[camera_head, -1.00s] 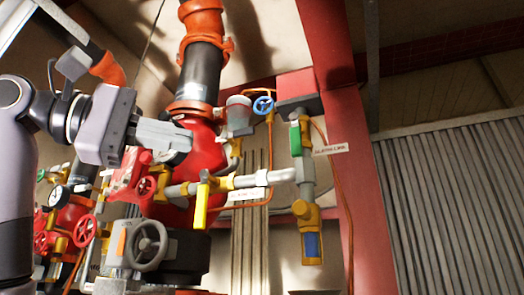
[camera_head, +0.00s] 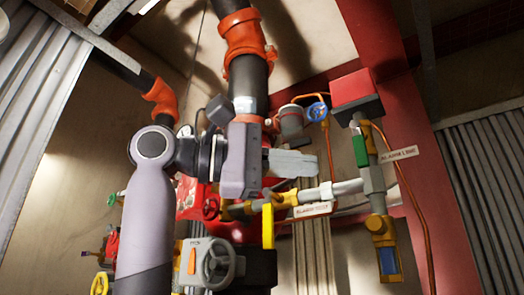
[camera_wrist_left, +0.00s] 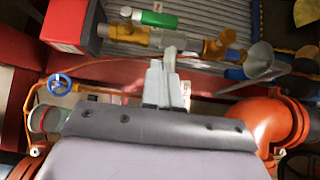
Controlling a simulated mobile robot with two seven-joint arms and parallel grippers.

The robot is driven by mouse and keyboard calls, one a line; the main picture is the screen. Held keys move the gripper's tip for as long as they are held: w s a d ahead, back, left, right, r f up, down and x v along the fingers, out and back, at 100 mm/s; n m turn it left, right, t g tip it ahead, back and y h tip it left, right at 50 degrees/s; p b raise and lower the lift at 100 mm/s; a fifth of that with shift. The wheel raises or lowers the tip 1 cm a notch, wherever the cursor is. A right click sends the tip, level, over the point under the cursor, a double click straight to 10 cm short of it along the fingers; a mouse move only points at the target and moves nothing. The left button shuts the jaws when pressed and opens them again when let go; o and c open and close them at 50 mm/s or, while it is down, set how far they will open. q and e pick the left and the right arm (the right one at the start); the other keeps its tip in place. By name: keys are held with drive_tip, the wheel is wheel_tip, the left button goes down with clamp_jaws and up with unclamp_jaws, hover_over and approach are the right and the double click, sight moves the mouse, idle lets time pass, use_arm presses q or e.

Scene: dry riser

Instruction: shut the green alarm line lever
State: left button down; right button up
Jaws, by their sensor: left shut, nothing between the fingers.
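The green lever (camera_head: 360,151) of the alarm line is on the grey vertical pipe below the red box, beside a white "ALARM LINE" label (camera_head: 398,153). Its handle lies roughly along that pipe. My left gripper (camera_head: 314,164) points right toward the pipe and is shut and empty, left of the lever and a little lower in the head view, with a visible gap. In the left wrist view, the green lever (camera_wrist_left: 158,19) shows beyond the shut fingertips (camera_wrist_left: 170,52) and is apart from them. My right gripper is out of view.
A red box (camera_head: 354,93) and a blue handwheel (camera_head: 317,112) are above. A yellow lever (camera_head: 268,227) and a grey handwheel (camera_head: 217,263) are below my gripper. A copper-coloured tube (camera_head: 408,190) runs right of the pipe. An orange-coupled riser (camera_head: 246,60) stands behind my wrist.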

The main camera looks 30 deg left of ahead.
sight(361, 151)
use_arm(q)
drive_tip(key=shift+w+d+p, duration=0.2)
drive_tip(key=shift+d+p, duration=0.2)
drive_tip(key=shift+d, duration=1.9)
